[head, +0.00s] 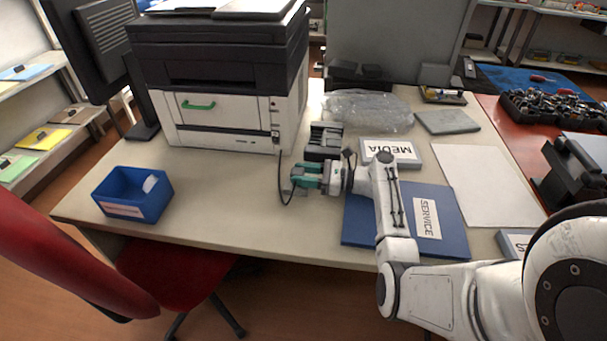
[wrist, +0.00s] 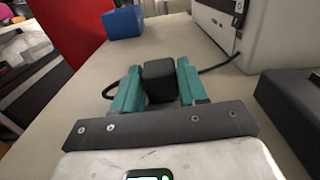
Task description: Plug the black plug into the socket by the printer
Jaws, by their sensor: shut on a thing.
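My gripper (head: 306,176) is above the desk in front of the printer's right side, its teal fingers pointing left. In the wrist view the fingers (wrist: 157,88) are shut on a black plug (wrist: 158,80), a dark block between them. A thin black cable (head: 280,183) loops beside the gripper and rises toward the printer; it also shows in the wrist view (wrist: 222,64). The white and black printer (head: 222,134) stands at the back left. A dark panel with small fittings (head: 275,128) is on its lower right front; I cannot make out the socket's opening.
A dark grey box-like object (head: 324,141) stands close behind my gripper. A MEDIA box (head: 408,159) and a blue SERVICE folder (head: 360,222) lie under and beside my arm. A blue bin (head: 128,205) is at the left. The desk between bin and gripper is clear.

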